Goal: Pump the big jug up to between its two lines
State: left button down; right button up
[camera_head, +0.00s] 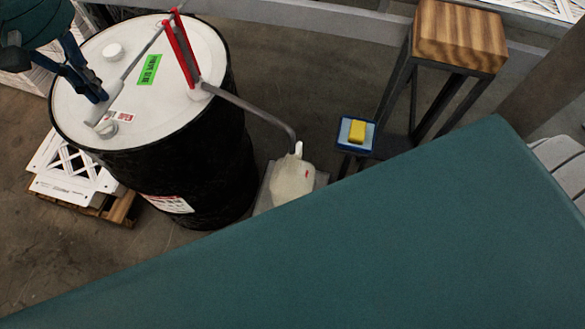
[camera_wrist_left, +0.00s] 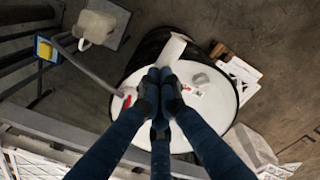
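The big jug (camera_head: 292,182) is whitish and translucent, with a small red mark on its side. It stands low beside the drum, and its lower part is hidden in the head view. The pump's grey spout (camera_head: 262,112) bends down to the jug's mouth. The red pump (camera_head: 184,50) stands on the drum's lid, with a lever running down-left to a pale grey handle (camera_head: 103,103). My left gripper (camera_head: 98,95) is closed around this handle, which also shows beyond the fingers in the left wrist view (camera_wrist_left: 172,47). I cannot read the liquid level or the two lines.
The black drum (camera_head: 205,165) has a white lid with a green label. A blue tray with a yellow sponge (camera_head: 357,131) sits right of the jug. A wood-topped stand (camera_head: 459,36) is behind it. White crates (camera_head: 68,170) lie left of the drum.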

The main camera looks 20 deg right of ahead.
aim_at(108, 106)
pick_arm(q)
jog(key=shift+f, duration=0.2)
jog(key=shift+f+b, duration=0.9)
jog(key=shift+f, duration=0.05)
jog(key=shift+f+b, duration=0.85)
jog(key=shift+f, duration=0.4)
jog(key=shift+f+b, duration=0.85)
jog(key=shift+f, duration=0.3)
